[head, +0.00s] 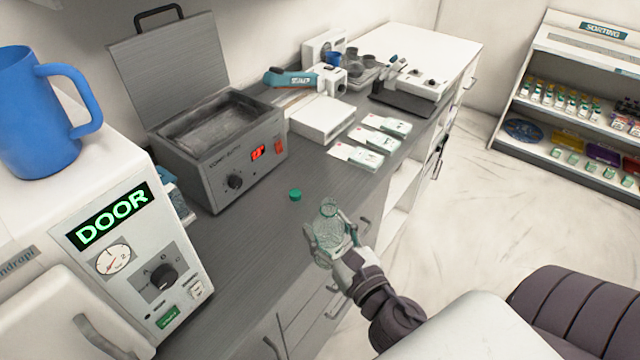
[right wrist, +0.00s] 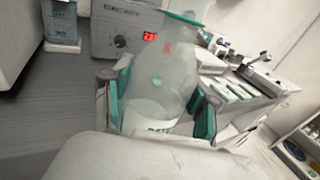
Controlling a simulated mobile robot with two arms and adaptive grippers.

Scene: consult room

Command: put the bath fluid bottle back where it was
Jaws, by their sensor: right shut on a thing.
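My right gripper (head: 331,236) is shut on a translucent bottle (head: 329,209) with a green ring at its neck. It holds the bottle near the counter's front edge; I cannot tell whether the base touches the counter. In the right wrist view, the bottle (right wrist: 160,78) sits between the teal finger pads, with a partly hidden white label low on it. A small green cap (head: 295,195) lies on the counter, apart from the bottle. The bath (head: 222,150) stands behind, its lid raised and its display lit red. My left gripper is not in view.
The grey counter (head: 250,245) is clear around the cap. A white machine marked DOOR (head: 130,245) with a blue jug (head: 38,115) on top stands at left. White packs (head: 372,140) and a white block (head: 320,118) lie farther back. A sorting shelf (head: 575,95) is at right.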

